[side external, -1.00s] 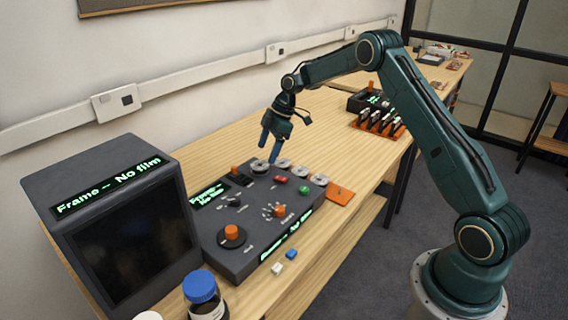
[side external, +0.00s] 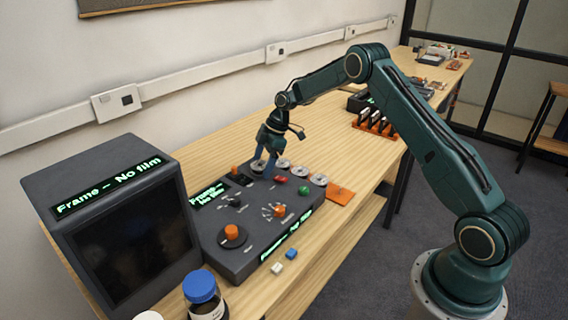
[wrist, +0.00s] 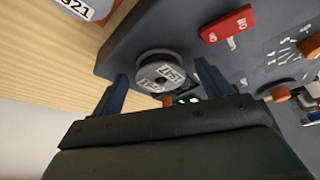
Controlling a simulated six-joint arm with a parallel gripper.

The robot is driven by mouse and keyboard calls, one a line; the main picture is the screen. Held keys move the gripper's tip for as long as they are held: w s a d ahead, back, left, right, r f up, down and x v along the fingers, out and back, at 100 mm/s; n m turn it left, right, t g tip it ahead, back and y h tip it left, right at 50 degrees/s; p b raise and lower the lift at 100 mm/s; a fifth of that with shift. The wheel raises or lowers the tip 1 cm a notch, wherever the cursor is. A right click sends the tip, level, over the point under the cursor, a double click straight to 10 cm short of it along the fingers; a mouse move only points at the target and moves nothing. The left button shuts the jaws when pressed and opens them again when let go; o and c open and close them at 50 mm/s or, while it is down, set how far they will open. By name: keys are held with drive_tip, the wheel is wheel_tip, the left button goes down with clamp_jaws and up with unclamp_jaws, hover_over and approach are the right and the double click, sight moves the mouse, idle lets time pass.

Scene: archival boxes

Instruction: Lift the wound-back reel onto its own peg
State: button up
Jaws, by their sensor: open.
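A grey reel (wrist: 158,70) with a white label, seemingly reading 1947, sits at the edge of the dark control console (wrist: 125,42) in the wrist view. In the side view the reel (side external: 258,166) is partly hidden by my fingers. My gripper (side external: 264,173) is low over that end of the console, pointing down. Its jaws are open, and in the wrist view the gripper's two fingers (wrist: 162,80) stand on either side of the reel. I cannot tell whether they touch it. The peg for this reel cannot be made out.
A red switch (wrist: 228,24) stands close by. A monitor (side external: 120,220) reads "No film". An orange rack (side external: 374,125) with upright dark pieces stands farther back.

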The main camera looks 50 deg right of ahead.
sight(263, 164)
drive_tip(key=c, duration=1.1)
drive_tip(key=shift+r, duration=0.1)
drive_tip(key=shift+r, duration=9.75)
drive_tip(key=shift+r, duration=0.15)
drive_tip(key=shift+s+d, duration=0.15)
